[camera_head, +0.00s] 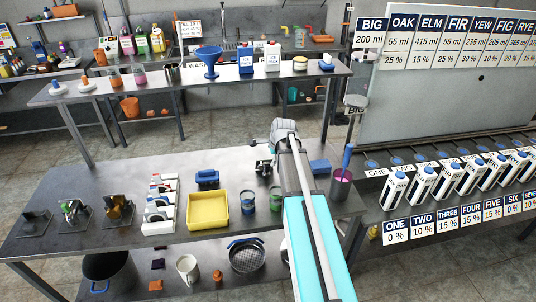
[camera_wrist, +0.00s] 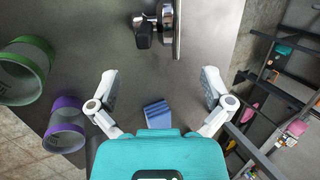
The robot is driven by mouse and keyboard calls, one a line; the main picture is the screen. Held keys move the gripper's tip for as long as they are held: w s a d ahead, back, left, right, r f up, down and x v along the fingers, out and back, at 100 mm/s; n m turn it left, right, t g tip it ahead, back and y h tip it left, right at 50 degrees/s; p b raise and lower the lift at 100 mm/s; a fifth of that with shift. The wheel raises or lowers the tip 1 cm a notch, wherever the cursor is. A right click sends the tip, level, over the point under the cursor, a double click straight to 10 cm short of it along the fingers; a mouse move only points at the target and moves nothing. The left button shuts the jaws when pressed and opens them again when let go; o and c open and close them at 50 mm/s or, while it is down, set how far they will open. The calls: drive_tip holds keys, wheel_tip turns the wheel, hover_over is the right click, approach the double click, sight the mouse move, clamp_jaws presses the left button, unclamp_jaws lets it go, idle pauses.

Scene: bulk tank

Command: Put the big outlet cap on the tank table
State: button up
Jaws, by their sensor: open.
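My gripper (camera_wrist: 160,84) is open and empty in the wrist view, its two fingers spread wide above the grey metal table (camera_wrist: 100,32). A dark and silver metal fitting (camera_wrist: 148,30) stands at the top of that view, beyond the fingers, with a thin plate seen edge-on at its right. I cannot tell for sure whether it is the big outlet cap. The fitting also shows in the head view (camera_head: 263,168), just left of my arm. A tank outlet with a BIG label (camera_head: 355,110) is at the right. My arm hides most of my gripper in the head view.
A blue block (camera_wrist: 157,113) lies below the fingers. Green-rimmed (camera_wrist: 25,70) and purple-rimmed (camera_wrist: 66,125) containers stand left. Labelled cartons (camera_head: 421,184) line the right.

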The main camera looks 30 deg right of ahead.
drive_tip(key=shift+p+v, duration=1.3)
drive_tip(key=shift+v, duration=0.45)
drive_tip(key=shift+a, duration=0.1)
drive_tip(key=s+a+f+n+g, duration=0.1)
drive_tip(key=s+a+n+g, duration=0.1)
drive_tip(key=s+a+n, duration=0.7)
drive_tip(key=s+a+n+g, duration=0.3)
drive_tip(key=s+a+n, duration=0.7)
drive_tip(key=a+n, duration=0.2)
drive_tip(key=a, duration=0.2)
drive_tip(key=shift+s+a+f, duration=0.25)
drive_tip(key=shift+a+f, duration=0.1)
drive_tip(key=shift+f, duration=0.05)
